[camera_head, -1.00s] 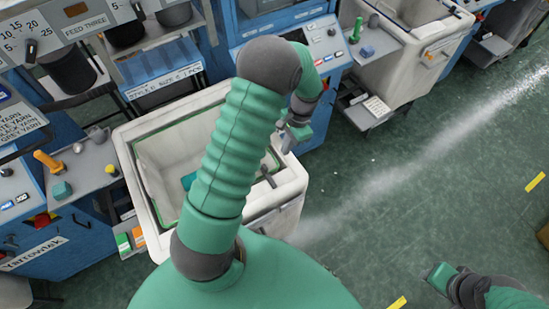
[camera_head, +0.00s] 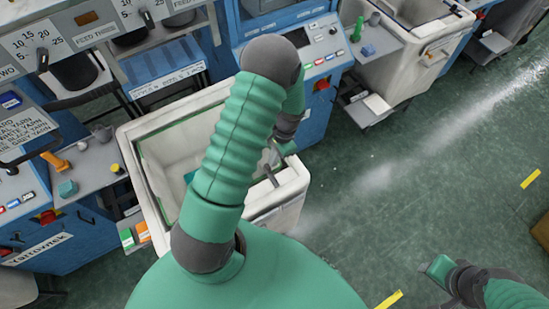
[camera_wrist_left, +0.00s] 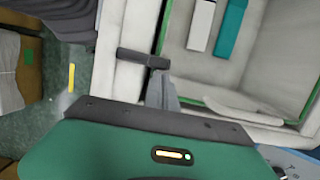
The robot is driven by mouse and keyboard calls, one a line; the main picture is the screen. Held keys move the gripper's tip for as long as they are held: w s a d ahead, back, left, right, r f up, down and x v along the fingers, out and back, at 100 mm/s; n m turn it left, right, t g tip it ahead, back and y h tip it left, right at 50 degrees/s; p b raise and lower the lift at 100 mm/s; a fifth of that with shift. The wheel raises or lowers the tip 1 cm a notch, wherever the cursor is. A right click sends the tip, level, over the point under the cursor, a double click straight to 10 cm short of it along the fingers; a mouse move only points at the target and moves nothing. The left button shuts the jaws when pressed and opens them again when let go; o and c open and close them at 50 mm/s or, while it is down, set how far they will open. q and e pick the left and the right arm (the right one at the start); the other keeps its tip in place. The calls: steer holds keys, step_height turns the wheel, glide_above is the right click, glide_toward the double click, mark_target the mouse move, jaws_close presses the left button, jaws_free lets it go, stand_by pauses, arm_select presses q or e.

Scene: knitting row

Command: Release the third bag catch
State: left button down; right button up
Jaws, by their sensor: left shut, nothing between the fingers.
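The white bag bin (camera_head: 291,188) with a green inner edge stands below my left arm in the head view. Its catch, a dark lever (camera_head: 270,176), sits on the right rim. In the left wrist view the dark catch lever (camera_wrist_left: 140,57) lies across the pale rim (camera_wrist_left: 130,80). My left gripper (camera_head: 270,158) is mostly hidden by its own arm in the head view. In the wrist view its grey fingers (camera_wrist_left: 160,88) are shut and empty, right by the lever's inner end; I cannot tell whether they touch. My right gripper (camera_head: 438,268) is low at the right, over the floor, its jaws unclear.
Inside the bin lie a white strip (camera_wrist_left: 201,25) and a teal strip (camera_wrist_left: 230,28). Blue machines (camera_head: 170,83) stand behind, another white bin (camera_head: 425,55) at upper right. A grey shelf (camera_head: 85,165) holds small parts at left. The green floor (camera_head: 400,190) at right is open.

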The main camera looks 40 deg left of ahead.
arm_select(q)
steer(key=s+n, duration=0.1)
steer(key=n, duration=0.1)
steer(key=s+n, duration=0.1)
steer(key=n, duration=0.1)
steer(key=shift+s+r+h, duration=0.15)
steer(key=shift+r+h, duration=0.05)
steer(key=shift+h, duration=0.2)
steer(key=s+n, duration=0.2)
steer(key=n, duration=0.2)
steer(key=s+n+t+h+b, duration=0.1)
steer(key=s+n, duration=0.1)
steer(key=n, duration=0.3)
steer(key=s+n+t+h, duration=0.1)
steer(key=s+n, duration=0.2)
steer(key=n, duration=0.1)
steer(key=shift+d+f, duration=0.15)
steer(key=shift+d, duration=0.15)
steer(key=shift+s+d+n+h, duration=0.2)
steer(key=shift+d+n+h, duration=0.15)
steer(key=shift+n, duration=0.35)
arm_select(e)
steer(key=shift+s+d+f, duration=0.1)
steer(key=shift+d+f, duration=0.1)
steer(key=shift+f, duration=0.55)
arm_select(q)
steer(key=shift+a, duration=0.1)
